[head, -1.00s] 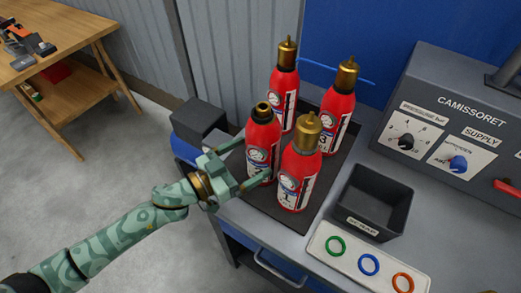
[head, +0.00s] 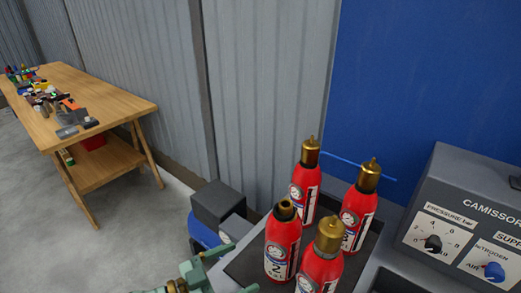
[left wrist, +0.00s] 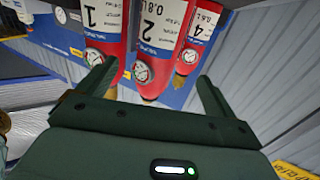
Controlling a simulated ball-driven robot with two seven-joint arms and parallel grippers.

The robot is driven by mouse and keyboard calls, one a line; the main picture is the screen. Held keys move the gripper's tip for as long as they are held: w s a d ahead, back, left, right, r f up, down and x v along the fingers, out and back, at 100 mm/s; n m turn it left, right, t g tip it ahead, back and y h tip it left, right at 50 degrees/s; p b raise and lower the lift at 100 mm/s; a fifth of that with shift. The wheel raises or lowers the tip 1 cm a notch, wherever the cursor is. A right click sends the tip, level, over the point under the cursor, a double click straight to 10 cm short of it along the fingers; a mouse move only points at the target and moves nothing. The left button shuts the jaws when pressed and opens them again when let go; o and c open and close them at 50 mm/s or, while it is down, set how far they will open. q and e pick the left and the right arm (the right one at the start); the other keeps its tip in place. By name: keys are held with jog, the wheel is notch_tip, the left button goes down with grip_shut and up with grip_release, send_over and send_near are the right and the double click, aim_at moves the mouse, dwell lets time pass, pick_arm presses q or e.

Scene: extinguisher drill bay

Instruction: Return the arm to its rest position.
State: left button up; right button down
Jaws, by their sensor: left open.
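My left gripper (head: 243,267) is open and empty at the bottom edge of the head view, partly cut off. Its fingertips stand a small gap to the left of extinguisher 2 (head: 282,245), a red bottle with a low brass-and-black neck. In the left wrist view my open fingers (left wrist: 153,80) point toward upside-down red bottles. Bottle 2 (left wrist: 155,42) shows beyond them, with bottle 1 (left wrist: 103,35) at left and bottle 4 (left wrist: 195,40) at right. My right gripper is not in view.
Extinguishers with tall brass tops stand upright around it: front (head: 320,268), back (head: 305,190) and right (head: 358,215). A grey control panel (head: 465,215) stands at right. Dark boxes (head: 217,207) stand at left. A wooden table (head: 75,110) is far left.

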pick_arm(q)
jog(key=s+a+f+n+g+y, duration=0.2)
jog(key=s+a+y, duration=0.5)
jog(key=a+y, duration=0.3)
jog(key=s+a+f+n+g+y, duration=0.1)
jog(key=s+a+f+n+y, duration=0.1)
jog(key=s+a+y, duration=0.65)
notch_tip(320, 180, down, 19)
jog(key=s+d+g+h+p, duration=0.2)
jog(key=s+g+p, duration=0.1)
jog(key=p, duration=0.2)
jog(key=s+f+n+g+p, duration=0.1)
jog(key=s+f+p, duration=0.1)
jog(key=s+f, duration=0.4)
jog(key=s+f+n+g+h+p, duration=0.1)
jog(key=s+f, duration=0.5)
jog(key=s, duration=0.6)
jog(key=shift+d+f+n+g+p, duration=0.2)
jog(key=shift+n+g+p, duration=0.2)
jog(key=shift+n+p, duration=0.25)
jog(key=shift+s+h, duration=0.1)
jog(key=shift+h, duration=0.15)
